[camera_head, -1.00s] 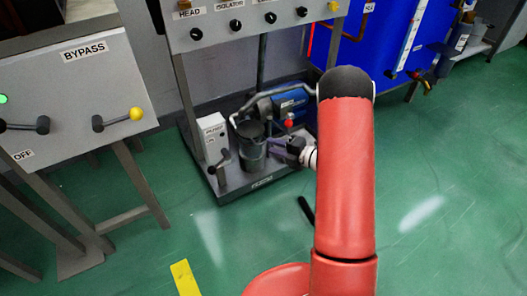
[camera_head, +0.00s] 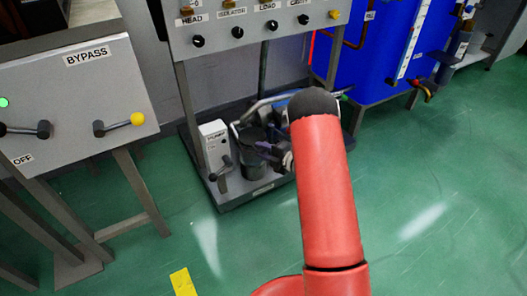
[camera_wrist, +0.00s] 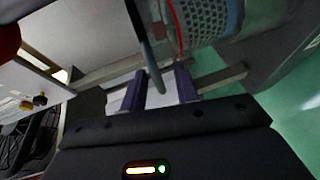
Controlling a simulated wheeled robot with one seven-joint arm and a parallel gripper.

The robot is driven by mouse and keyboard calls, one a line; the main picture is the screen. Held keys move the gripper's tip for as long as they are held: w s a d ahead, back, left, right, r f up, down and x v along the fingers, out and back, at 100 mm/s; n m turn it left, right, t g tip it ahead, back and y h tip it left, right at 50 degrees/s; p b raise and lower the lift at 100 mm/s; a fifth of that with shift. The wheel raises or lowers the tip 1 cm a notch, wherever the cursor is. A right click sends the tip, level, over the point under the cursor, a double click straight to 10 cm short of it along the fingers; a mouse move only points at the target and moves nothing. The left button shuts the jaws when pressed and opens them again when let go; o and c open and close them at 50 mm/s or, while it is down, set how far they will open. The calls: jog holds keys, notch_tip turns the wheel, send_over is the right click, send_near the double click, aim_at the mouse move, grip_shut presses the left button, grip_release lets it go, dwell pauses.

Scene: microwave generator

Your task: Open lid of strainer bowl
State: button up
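The strainer bowl (camera_head: 253,163) is a dark upright cylinder on the low grey stand in the head view. Its lid is hard to make out there. My gripper (camera_head: 268,152) is at the bowl's upper right side. In the wrist view, a perforated basket-like part behind a clear wall (camera_wrist: 208,18) shows at the top. A thin grey rod (camera_wrist: 150,55) runs down between the two purple fingers of my gripper (camera_wrist: 161,78). The fingers are apart, with gaps visible beside the rod. Whether the rod belongs to the lid I cannot tell.
A white box with a lever (camera_head: 214,147) stands left of the bowl. Several knobs line the panel (camera_head: 255,22) above. The BYPASS console (camera_head: 75,85) is at left and a blue cabinet (camera_head: 385,50) at right.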

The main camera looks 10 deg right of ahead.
grip_shut()
